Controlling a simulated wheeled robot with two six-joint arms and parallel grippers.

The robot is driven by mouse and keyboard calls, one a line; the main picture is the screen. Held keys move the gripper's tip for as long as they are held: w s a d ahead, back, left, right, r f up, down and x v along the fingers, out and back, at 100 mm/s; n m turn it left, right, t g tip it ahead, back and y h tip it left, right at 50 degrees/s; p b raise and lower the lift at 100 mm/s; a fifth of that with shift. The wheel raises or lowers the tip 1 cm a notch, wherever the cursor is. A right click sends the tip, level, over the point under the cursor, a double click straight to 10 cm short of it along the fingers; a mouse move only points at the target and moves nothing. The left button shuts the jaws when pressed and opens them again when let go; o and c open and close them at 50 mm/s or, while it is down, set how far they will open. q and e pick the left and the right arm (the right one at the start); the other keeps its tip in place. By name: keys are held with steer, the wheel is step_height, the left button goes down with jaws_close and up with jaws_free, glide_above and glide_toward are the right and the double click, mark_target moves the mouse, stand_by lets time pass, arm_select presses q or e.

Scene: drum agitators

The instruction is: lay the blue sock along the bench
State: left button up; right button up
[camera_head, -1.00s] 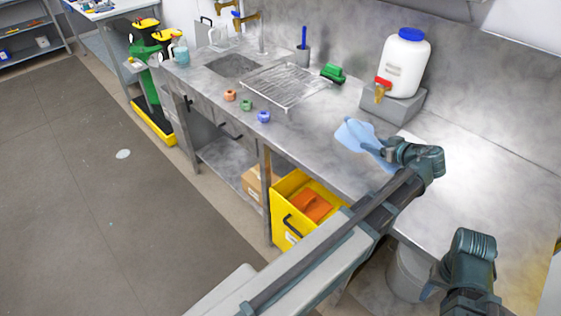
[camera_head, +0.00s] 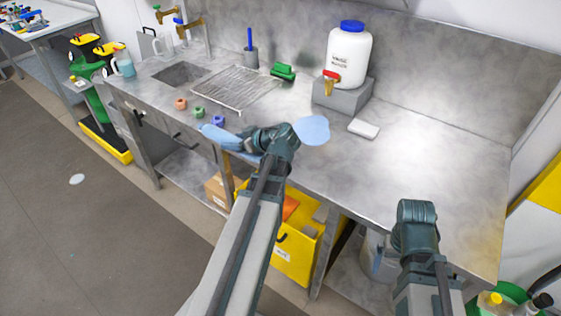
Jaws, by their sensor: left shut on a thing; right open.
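The blue sock shows as two light blue parts, a rounded one (camera_head: 313,129) over the bench just right of my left wrist and a narrower one (camera_head: 216,134) at the bench's front edge to the left. My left wrist hides whatever lies between them. My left gripper (camera_head: 246,140) is shut on the sock, low over the front of the grey bench (camera_head: 400,180). Whether the sock touches the bench is hard to tell. My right gripper (camera_head: 415,213) is open, in front of the bench at lower right, apart from the sock; its fingertips are mostly hidden.
A white jug (camera_head: 349,52) stands on a grey block, with a white bar (camera_head: 364,128) beside it. A drain rack (camera_head: 240,88), a green brush (camera_head: 283,71) and small coloured rings (camera_head: 198,112) lie to the left. The bench's right half is clear.

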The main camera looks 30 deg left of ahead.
arm_select(q)
steer(key=shift+s+a, duration=0.15)
steer(key=w+d, duration=0.2)
steer(key=d, duration=0.2)
steer(key=w+d+f+b, duration=0.1)
steer(key=w+d, duration=0.1)
steer(key=d, duration=0.2)
steer(key=w+d, duration=0.3)
steer(key=d, duration=0.2)
steer(key=shift+f, duration=0.2)
steer(key=shift+w, duration=0.1)
steer(key=shift+w+d, duration=0.25)
steer(key=shift+d, duration=0.15)
step_height(320, 180, down, 4)
steer(key=b, duration=0.4)
steer(key=shift+d+r, duration=0.15)
steer(key=shift+r, duration=0.05)
steer(key=shift+f, duration=0.25)
steer(key=o, duration=1.5)
steer(key=shift+r, duration=0.1)
steer(key=shift+c, duration=0.2)
